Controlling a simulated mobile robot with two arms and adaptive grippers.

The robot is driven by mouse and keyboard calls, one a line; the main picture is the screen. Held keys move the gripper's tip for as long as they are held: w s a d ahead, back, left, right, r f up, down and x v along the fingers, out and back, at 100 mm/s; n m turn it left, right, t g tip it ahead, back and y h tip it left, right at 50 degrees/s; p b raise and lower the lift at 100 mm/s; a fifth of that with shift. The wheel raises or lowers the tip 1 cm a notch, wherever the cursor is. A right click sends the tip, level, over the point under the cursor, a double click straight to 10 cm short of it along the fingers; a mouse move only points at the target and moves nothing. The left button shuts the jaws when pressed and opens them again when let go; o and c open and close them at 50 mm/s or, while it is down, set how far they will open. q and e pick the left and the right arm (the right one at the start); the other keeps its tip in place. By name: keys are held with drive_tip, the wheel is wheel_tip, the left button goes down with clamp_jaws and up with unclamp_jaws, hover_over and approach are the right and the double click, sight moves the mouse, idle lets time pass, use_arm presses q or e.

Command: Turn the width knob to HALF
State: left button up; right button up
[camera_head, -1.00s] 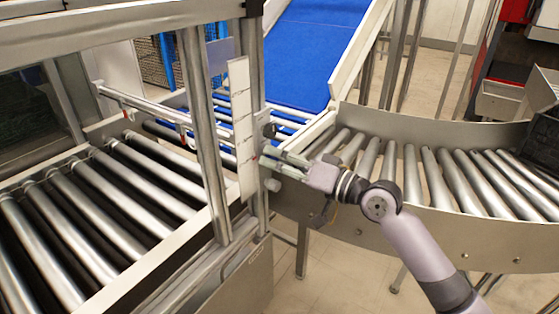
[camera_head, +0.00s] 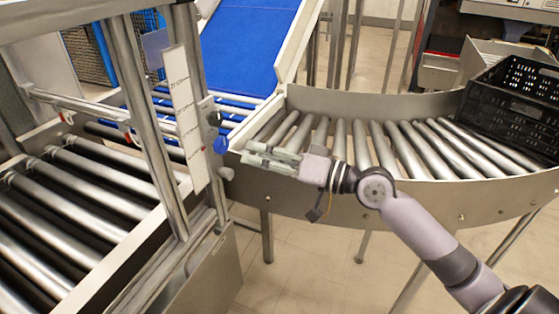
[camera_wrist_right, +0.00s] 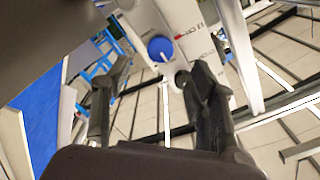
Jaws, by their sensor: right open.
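A round blue knob (camera_head: 221,145) sits on the side of the metal post beside a white label strip (camera_head: 184,110). The knob also shows in the right wrist view (camera_wrist_right: 161,48), with a pale mark on its face; I cannot read its setting. My right gripper (camera_head: 252,154) is open and empty, just right of the knob and apart from it. In the right wrist view its two fingers (camera_wrist_right: 160,82) stand wide apart, with the knob beyond and between them. My left gripper is out of view.
A black fitting (camera_head: 213,118) is above the knob and a grey one (camera_head: 227,173) below it. A curved roller conveyor (camera_head: 350,185) runs behind my right arm, with a black crate (camera_head: 510,118) at its far right. A straight roller conveyor (camera_head: 90,170) lies left.

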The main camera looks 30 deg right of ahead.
drive_tip(key=v, duration=0.4)
idle(0.5)
